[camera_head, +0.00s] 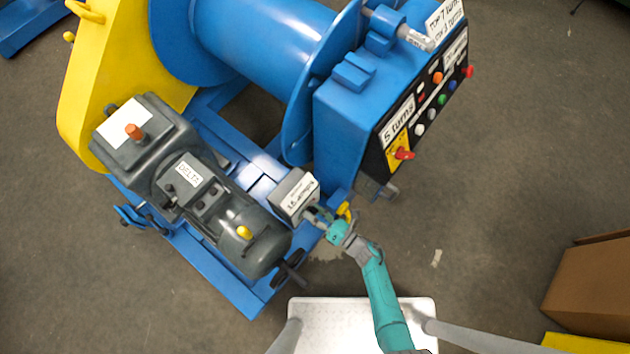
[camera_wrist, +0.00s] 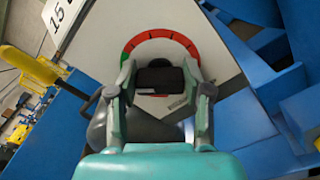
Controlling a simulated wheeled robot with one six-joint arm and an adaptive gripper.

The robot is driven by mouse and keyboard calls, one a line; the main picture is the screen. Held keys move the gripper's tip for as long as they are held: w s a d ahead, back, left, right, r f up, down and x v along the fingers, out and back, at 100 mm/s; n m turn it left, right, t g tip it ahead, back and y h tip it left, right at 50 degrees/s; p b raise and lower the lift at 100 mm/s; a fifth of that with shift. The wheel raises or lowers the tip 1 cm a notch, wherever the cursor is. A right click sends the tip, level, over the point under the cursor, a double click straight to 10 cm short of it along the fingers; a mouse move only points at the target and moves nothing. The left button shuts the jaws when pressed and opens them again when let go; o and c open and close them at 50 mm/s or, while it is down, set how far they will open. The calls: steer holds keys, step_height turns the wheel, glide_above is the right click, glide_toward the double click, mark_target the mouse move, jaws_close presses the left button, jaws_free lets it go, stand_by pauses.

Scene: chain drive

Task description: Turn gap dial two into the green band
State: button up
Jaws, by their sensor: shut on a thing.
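A dial face (camera_wrist: 160,38) shows in the wrist view on a pale panel, with a mostly red arc across its top and a little green at its left end. Its black knob (camera_wrist: 159,80) lies between the fingers of my gripper (camera_wrist: 160,70), which is shut on it. The fingers hide parts of the dial, and I cannot read a pointer or the dial's number. In the head view my gripper (camera_head: 318,214) is at the small grey box with a white label (camera_head: 300,199), and the dial face is hidden there.
A grey motor (camera_head: 235,220) marked DELTA stands left of the box on the blue frame (camera_head: 225,283). A control panel (camera_head: 425,110) with coloured buttons and a red switch is to the upper right. A cardboard box (camera_head: 592,285) stands far right. Open floor lies between.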

steer(key=shift+n, duration=1.1)
steer(key=shift+s, duration=0.1)
steer(key=o, duration=1.2)
steer(key=shift+a, duration=0.1)
steer(key=shift+c, duration=0.2)
steer(key=v, duration=1.2)
